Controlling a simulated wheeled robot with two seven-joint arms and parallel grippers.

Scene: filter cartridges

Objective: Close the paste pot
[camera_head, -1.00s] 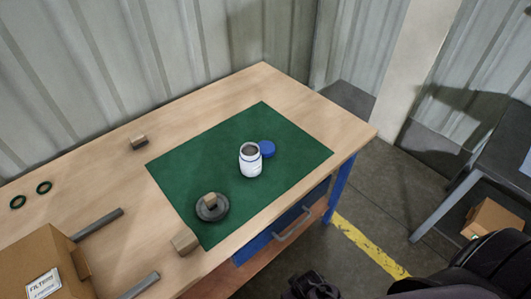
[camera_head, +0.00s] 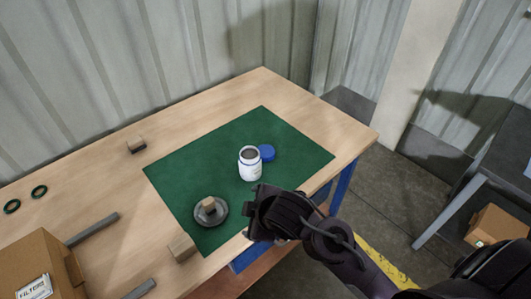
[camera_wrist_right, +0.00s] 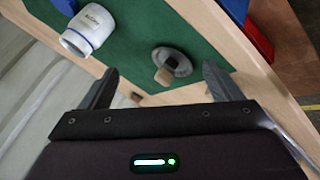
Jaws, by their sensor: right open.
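The paste pot (camera_head: 250,165) is a white jar with a blue band, standing upright and uncovered on the green mat (camera_head: 180,170). Its blue lid (camera_head: 267,153) lies on the mat just behind and right of it. In the right wrist view the pot (camera_wrist_right: 92,28) is at the upper left, and a bit of the blue lid (camera_wrist_right: 66,5) shows at the top edge. My right gripper (camera_head: 256,210) is over the mat's front edge, in front of the pot and apart from it. It is open and empty, its fingers (camera_wrist_right: 160,82) spread. My left gripper is not in view.
A grey round part with a wooden block (camera_head: 209,207) sits on the mat's front left. Wooden blocks (camera_head: 181,247) (camera_head: 136,145), black rings (camera_head: 39,191), grey bars (camera_head: 93,229) and a cardboard box (camera_head: 45,262) are on the table's left. The mat's back is clear.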

